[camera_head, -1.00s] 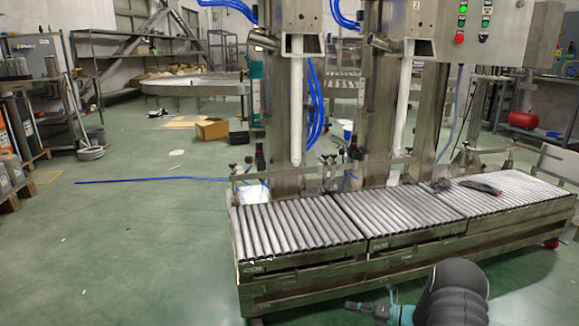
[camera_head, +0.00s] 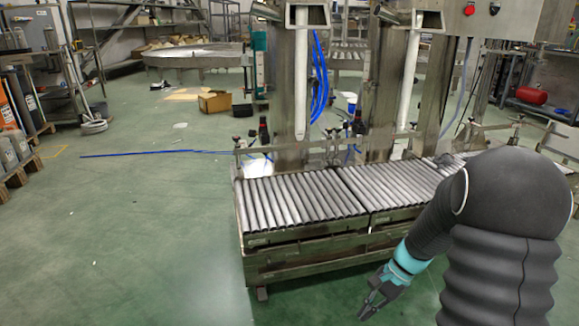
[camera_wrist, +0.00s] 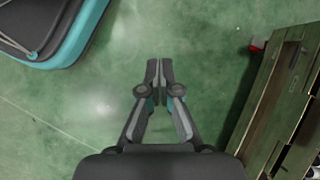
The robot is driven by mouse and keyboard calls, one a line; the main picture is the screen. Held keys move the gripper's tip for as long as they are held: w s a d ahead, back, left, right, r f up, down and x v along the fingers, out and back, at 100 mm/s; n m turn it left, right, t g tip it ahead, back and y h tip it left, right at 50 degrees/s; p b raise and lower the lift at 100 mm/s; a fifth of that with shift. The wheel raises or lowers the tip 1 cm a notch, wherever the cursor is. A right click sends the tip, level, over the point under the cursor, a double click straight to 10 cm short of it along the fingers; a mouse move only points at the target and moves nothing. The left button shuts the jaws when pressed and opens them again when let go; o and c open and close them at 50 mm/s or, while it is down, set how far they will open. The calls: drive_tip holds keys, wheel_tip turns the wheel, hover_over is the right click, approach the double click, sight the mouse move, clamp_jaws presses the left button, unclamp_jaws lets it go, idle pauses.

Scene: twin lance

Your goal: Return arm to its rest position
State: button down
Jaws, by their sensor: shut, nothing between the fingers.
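My gripper (camera_head: 369,305) is at the lower right of the head view, low in front of the roller conveyor (camera_head: 303,204). My dark sleeved arm with a teal wrist bends down to it and hides the conveyor's right part. In the wrist view my gripper (camera_wrist: 159,70) points away over the green floor. Its fingertips are close together with nothing between them. It touches nothing that I can see.
The conveyor's wooden-looking frame (camera_wrist: 285,105) stands at the right of the wrist view, apart from my gripper. Green floor (camera_head: 150,235) is open to the left. A cardboard box (camera_head: 214,102) and a blue rod (camera_head: 135,154) lie farther back.

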drive_tip(key=s+a+r+n+t+h+p, duration=0.1)
drive_tip(key=s+r+n+t+h+p, duration=0.1)
drive_tip(key=s+r+n, duration=0.3)
drive_tip(key=s+a+r+n+t+h+p, duration=0.1)
drive_tip(key=s+r+n+t, duration=0.4)
drive_tip(key=s+r, duration=0.7)
wheel_tip(320, 180, up, 9)
drive_tip(key=a+h, duration=0.1)
drive_tip(key=h, duration=0.1)
drive_tip(key=shift+s+f+n+t+h+p, duration=0.2)
drive_tip(key=shift+n+t+h+p, duration=0.1)
drive_tip(key=shift+n+h+p, duration=0.1)
drive_tip(key=shift+a, duration=0.1)
